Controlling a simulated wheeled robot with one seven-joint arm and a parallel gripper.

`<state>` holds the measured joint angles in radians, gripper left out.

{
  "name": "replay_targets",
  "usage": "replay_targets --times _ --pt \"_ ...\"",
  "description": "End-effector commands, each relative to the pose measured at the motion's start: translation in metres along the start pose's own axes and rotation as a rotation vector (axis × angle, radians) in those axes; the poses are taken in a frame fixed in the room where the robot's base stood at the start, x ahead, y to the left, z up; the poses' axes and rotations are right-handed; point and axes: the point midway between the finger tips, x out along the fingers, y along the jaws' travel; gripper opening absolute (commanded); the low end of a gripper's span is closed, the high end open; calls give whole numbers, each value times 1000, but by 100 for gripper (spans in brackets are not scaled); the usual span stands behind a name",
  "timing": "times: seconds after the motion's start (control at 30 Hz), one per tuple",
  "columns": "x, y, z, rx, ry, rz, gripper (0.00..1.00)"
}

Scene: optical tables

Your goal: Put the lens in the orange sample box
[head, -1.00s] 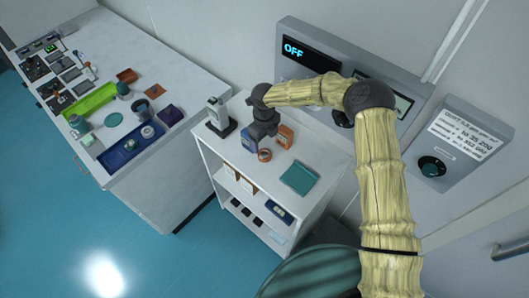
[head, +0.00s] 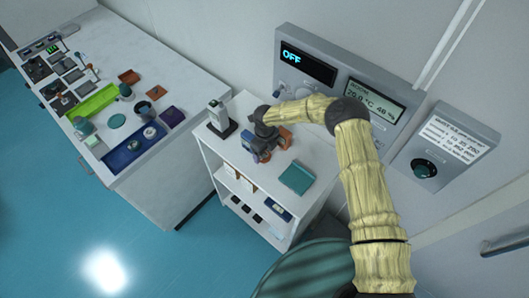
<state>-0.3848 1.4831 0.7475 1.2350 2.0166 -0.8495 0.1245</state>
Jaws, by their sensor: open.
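My gripper (head: 262,155) is open and low over the top of the white shelf cart, pointing down. A small round orange-rimmed piece that stood below it is now mostly hidden by the fingers; I cannot tell whether it is the lens or whether the fingers touch it. An orange box (head: 285,138) stands just right of the gripper, partly covered by it; it looks like the orange sample box. A blue box (head: 247,141) stands close on the gripper's left. A small shiny round piece (head: 149,132) lies in the blue tray on the left table.
The white cart (head: 231,143) also bears a grey-and-black instrument (head: 219,117) at left and a teal flat box (head: 297,177) at right. A wall panel (head: 330,75) rises behind. The left table holds a blue tray (head: 122,157), a green tray (head: 92,101) and several small items.

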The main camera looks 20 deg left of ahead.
Motion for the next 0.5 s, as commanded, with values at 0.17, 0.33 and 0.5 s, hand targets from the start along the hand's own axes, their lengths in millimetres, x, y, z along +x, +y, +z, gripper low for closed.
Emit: replay_targets --times 0.17,0.33,0.5 --pt "10 3 2 -6 -1 -1 76" --pt "11 3 2 -7 -1 -1 76" --pt "11 2 2 -6 -1 0 76"
